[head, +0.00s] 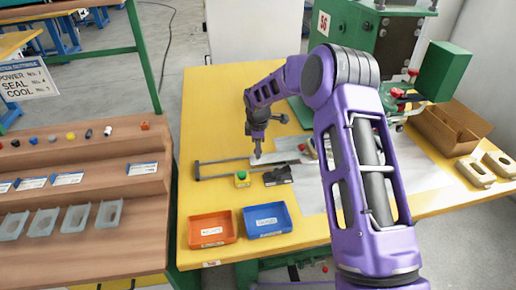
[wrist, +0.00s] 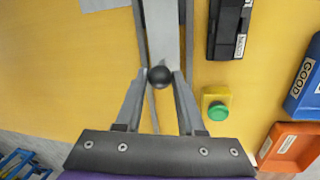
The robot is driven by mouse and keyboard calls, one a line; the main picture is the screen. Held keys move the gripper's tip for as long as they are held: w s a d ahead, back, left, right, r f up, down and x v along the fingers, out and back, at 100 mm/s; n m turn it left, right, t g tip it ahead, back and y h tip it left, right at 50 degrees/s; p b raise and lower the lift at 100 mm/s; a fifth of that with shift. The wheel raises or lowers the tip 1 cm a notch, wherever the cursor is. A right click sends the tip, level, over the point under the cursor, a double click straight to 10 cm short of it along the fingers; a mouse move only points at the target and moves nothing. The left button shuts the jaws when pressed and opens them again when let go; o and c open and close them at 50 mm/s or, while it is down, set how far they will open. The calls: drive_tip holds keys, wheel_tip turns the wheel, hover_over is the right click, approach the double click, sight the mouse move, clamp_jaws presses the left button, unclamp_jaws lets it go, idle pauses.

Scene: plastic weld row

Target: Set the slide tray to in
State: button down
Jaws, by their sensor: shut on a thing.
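The slide tray (wrist: 162,35) is a light grey strip lying between two dark parallel rails (wrist: 189,40) on the yellow table. It also shows in the head view (head: 270,158), partly hidden by my arm. A round black knob (wrist: 160,76) is at the tray's near end. My gripper (wrist: 161,78) is shut on this knob, one finger on each side. In the head view my gripper (head: 257,154) points down at the tray, partway along the rails. The rails' bare, closed end extends to its left. The tray's far end is not clear.
A green button on a yellow box (head: 242,179) and a black device (head: 278,176) sit close beside the rails. Orange (head: 212,243) and blue (head: 267,232) bins stand at the front. A green press (head: 360,28) stands at the back. The table's left part is clear.

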hover_over(281, 157)
drive_tip(key=shift+d+p, duration=0.1)
drive_tip(key=shift+p, duration=0.35)
drive_tip(key=c, duration=0.5)
unclamp_jaws()
drive_tip(key=shift+s, duration=0.1)
drive_tip(key=shift+r, duration=0.1)
drive_tip(key=s+r, duration=0.1)
drive_tip(key=r, duration=0.4)
drive_tip(key=s+r+p, duration=0.1)
drive_tip(key=r, duration=0.5)
drive_tip(key=s+r, duration=0.1)
drive_tip(key=r, duration=0.5)
drive_tip(key=shift+s, duration=0.2)
